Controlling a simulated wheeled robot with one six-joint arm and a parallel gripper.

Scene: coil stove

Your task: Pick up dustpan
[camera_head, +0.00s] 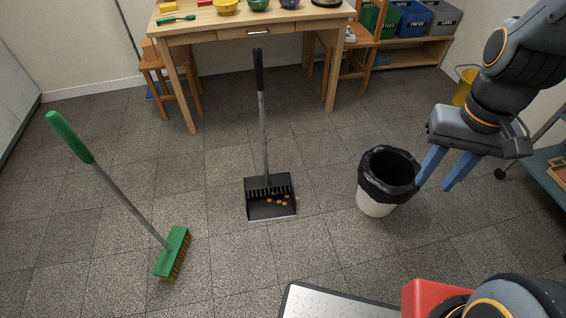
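A black dustpan (270,204) with a long grey, upright handle and a dark grip (258,70) stands on the tiled floor in the middle of the view. Several small brown bits (281,199) lie in its pan. My gripper (432,187) is at the right, with two blue fingers pointing down and apart. It is open, and nothing shows between the fingers. It is well to the right of the dustpan, close beside the waste bin in the picture. Whether it touches the bin is unclear.
A white waste bin (375,203) with a black liner stands between the dustpan and my gripper. A green broom (173,254) is at the left. A wooden table (247,32) with bowls and two stools are behind. A yellow bucket (463,88) is at right. Floor around the dustpan is clear.

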